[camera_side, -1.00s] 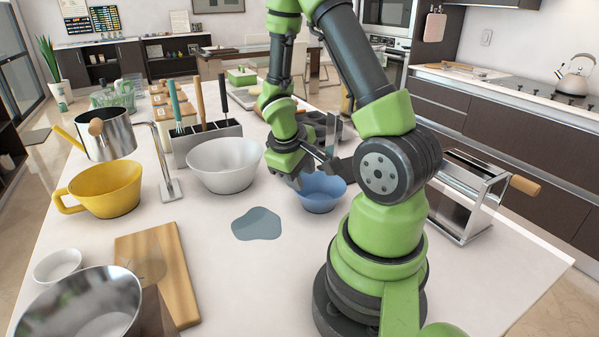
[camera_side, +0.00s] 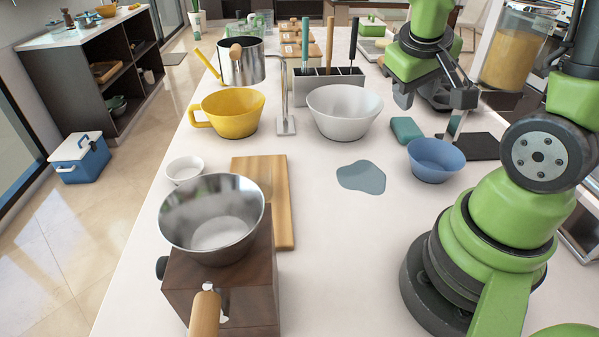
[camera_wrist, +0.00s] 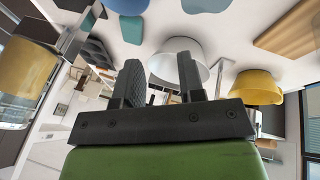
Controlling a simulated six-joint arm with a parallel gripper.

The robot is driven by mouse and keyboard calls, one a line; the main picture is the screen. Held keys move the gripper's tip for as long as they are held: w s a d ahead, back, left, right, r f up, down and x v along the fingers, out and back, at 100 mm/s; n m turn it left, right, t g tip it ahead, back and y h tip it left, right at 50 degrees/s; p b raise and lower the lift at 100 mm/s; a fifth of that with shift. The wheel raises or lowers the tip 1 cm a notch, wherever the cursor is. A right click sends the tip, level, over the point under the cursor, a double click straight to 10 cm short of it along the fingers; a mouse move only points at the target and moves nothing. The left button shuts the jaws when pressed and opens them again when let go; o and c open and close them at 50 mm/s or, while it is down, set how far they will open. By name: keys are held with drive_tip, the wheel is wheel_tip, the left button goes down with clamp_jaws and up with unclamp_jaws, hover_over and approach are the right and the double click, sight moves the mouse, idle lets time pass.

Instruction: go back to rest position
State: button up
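My gripper (camera_side: 436,92) is raised over the far right part of the white table, beyond the blue bowl (camera_side: 436,160) and right of the white bowl (camera_side: 344,110). It appears empty. In the wrist view my gripper (camera_wrist: 160,82) shows two dark fingers standing apart, with nothing held between them. The white bowl (camera_wrist: 180,68) shows beyond the fingers there. The exact height of my gripper above the table is hard to tell.
A teal sponge (camera_side: 406,130) and a blue-grey puddle (camera_side: 362,177) lie near the blue bowl. A yellow bowl (camera_side: 232,114), utensil holder (camera_side: 328,82), cutting board (camera_side: 280,205) and metal bowl (camera_side: 212,215) stand leftward.

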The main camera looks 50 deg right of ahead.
drive_tip(key=s+a+r+t+y, duration=0.2)
drive_tip(key=a+r+t+y, duration=0.1)
drive_tip(key=a+r, duration=0.2)
drive_tip(key=s+a+r+n+t+y, duration=0.1)
drive_tip(key=a+r, duration=0.4)
drive_tip(key=a, duration=0.5)
drive_tip(key=s+t+y, duration=0.1)
drive_tip(key=t+y, duration=0.1)
drive_tip(key=shift+r+y, duration=0.2)
drive_tip(key=shift+y, duration=0.1)
